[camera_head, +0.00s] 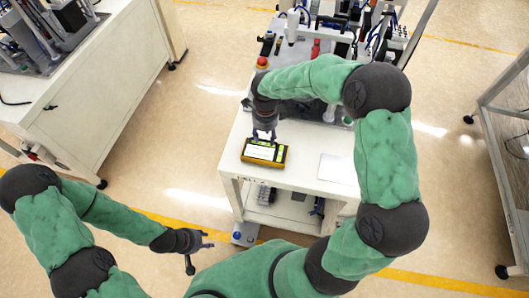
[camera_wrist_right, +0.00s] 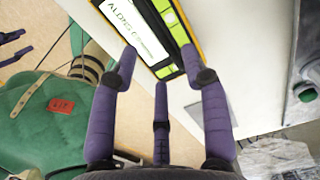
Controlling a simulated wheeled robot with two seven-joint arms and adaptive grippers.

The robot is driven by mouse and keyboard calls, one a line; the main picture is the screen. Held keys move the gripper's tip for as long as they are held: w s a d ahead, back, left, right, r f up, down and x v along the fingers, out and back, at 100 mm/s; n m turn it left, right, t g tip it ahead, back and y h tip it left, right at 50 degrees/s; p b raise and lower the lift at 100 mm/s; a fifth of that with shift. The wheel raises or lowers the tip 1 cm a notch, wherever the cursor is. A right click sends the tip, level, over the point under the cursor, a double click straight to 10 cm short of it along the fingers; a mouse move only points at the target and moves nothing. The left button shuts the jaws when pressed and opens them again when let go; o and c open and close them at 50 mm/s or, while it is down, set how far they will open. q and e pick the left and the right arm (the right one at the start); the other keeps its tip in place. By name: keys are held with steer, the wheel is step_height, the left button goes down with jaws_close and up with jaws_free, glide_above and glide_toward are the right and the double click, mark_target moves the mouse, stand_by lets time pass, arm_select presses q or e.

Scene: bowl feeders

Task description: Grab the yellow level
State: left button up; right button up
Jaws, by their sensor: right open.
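The yellow level (camera_head: 264,152) lies flat near the front left corner of the white table (camera_head: 300,172). It has a yellow and dark body with a white label and green vials. The right wrist view shows part of the level (camera_wrist_right: 163,40) close up, cut off by the top edge. My right gripper (camera_head: 265,134) is just above the level's far edge, pointing down. In the right wrist view its purple fingers (camera_wrist_right: 160,65) are spread with nothing between them; I cannot tell if they touch the level. My left gripper (camera_head: 204,240) hangs empty over the floor, away from the table.
A white sheet or plate (camera_head: 336,169) lies on the table to the right of the level. A red emergency button (camera_head: 262,62) and machine parts stand at the back. Another workbench (camera_head: 110,100) is at the left and a metal frame (camera_head: 500,160) at the right.

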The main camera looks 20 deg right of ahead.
mark_target(266, 141)
steer(key=f, duration=0.1)
steer(key=f+b, duration=0.1)
steer(key=f, duration=0.3)
steer(key=shift+w+d+f+b, duration=0.1)
steer(key=shift+w+d+b, duration=0.1)
steer(key=shift+w+b, duration=0.1)
jaws_close()
